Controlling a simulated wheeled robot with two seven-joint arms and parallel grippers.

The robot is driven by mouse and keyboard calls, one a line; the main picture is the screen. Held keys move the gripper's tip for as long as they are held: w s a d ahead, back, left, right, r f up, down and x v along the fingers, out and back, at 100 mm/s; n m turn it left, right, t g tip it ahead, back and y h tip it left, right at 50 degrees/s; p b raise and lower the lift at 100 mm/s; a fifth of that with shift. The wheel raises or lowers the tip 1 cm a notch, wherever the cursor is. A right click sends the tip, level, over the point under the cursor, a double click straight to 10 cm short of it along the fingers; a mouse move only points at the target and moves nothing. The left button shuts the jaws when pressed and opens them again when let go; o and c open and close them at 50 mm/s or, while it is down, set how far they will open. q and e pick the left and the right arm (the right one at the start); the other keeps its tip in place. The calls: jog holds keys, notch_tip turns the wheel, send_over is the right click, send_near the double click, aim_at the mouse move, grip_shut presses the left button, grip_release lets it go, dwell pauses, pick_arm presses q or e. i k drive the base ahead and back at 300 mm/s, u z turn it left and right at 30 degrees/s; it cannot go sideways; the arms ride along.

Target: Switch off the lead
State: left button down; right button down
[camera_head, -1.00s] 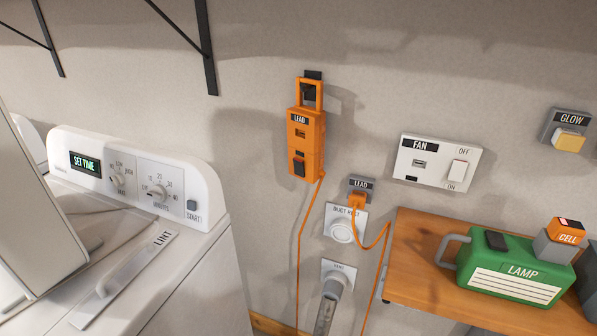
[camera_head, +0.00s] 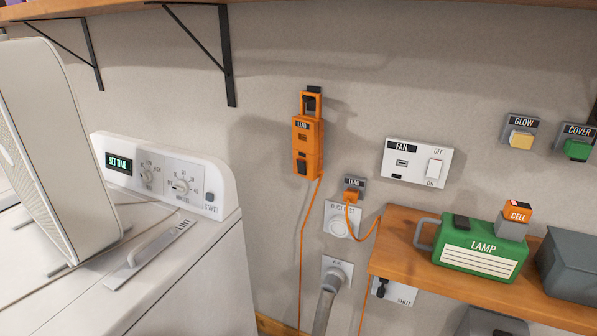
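The orange lead block (camera_head: 308,146), labelled LEAD, hangs by its loop from a dark hook on the wall. A dark rocker switch (camera_head: 302,167) sits low on its front; I cannot tell its position for sure. An orange cable (camera_head: 303,245) runs down from it. An orange plug (camera_head: 352,196) sits in the wall socket (camera_head: 354,183) labelled LEAD, with its cable curving down behind the shelf. Neither of my grippers is in view.
A white machine (camera_head: 205,265) with dials stands at left. A fan switch plate (camera_head: 416,163) is on the wall. A grey hose (camera_head: 326,298) hangs below.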

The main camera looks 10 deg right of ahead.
aim_at(301, 163)
jog(key=u, duration=0.7)
jog(key=i, duration=0.6)
jog(key=z, duration=0.2)
